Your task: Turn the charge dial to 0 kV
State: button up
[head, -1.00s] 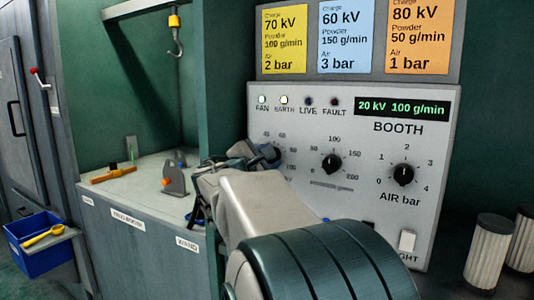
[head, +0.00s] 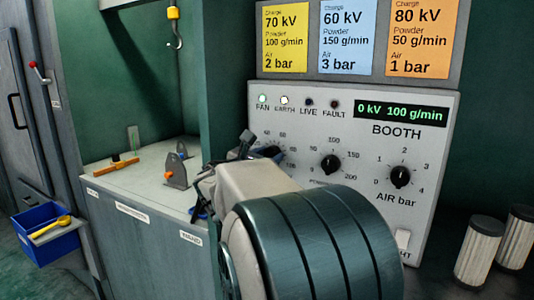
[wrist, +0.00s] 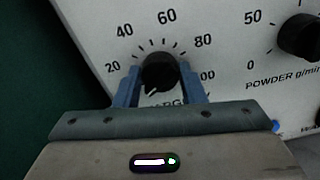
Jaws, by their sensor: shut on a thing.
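The charge dial (wrist: 160,72) is a black knob on the grey booth panel (head: 440,160). In the wrist view its white pointer line points down and to the left, below the 20 mark. My gripper (wrist: 158,84) has its two blue fingers on either side of the knob and is shut on it. In the head view the dial (head: 270,151) is partly hidden by my gripper and arm. The panel display (head: 401,111) reads 0 kV and 100 g/min.
The powder dial (head: 331,163) and the air dial (head: 400,176) sit to the right on the panel. FAN and EARTH lamps are lit. Canisters (head: 481,250) stand at the lower right. A bench (head: 130,195) with small parts and a hook (head: 177,40) above is at left.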

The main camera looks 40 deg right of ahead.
dwell(0.5)
jog(key=o, duration=1)
jog(key=shift+d, duration=0.1)
jog(key=p+v, duration=0.1)
jog(key=v, duration=1.3)
